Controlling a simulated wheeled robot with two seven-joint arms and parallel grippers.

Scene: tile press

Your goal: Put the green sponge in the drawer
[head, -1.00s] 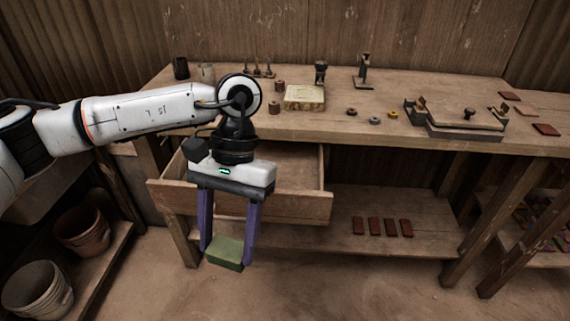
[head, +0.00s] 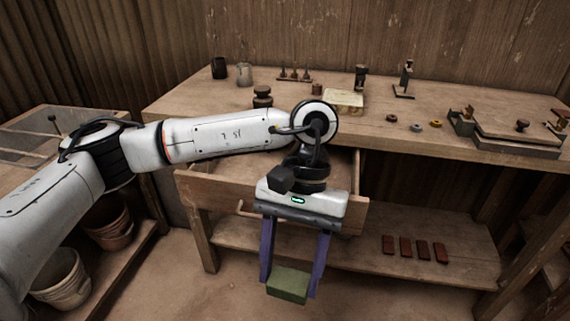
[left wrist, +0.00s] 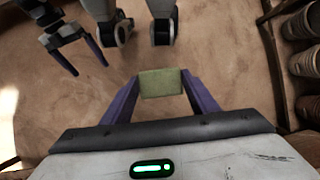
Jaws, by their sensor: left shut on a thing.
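The green sponge (head: 288,285) is held between the purple fingers of my left gripper (head: 291,281), which is shut on it and points down. In the left wrist view the sponge (left wrist: 161,83) shows between the fingertips with floor behind it. The wooden drawer (head: 213,190) under the bench top is pulled open. My left gripper hangs in front of the drawer's right part, with the sponge lower in the picture than the drawer front. My arm and gripper hide part of the drawer. My right gripper (left wrist: 88,68) shows only in the left wrist view, apart-fingered and empty.
The bench top (head: 420,165) above the drawer carries small tools, a pale block (head: 344,98) and a press-like fixture (head: 510,140). A lower shelf (head: 350,262) holds several red tiles. Buckets (head: 62,278) stand at the left. Floor in front is clear.

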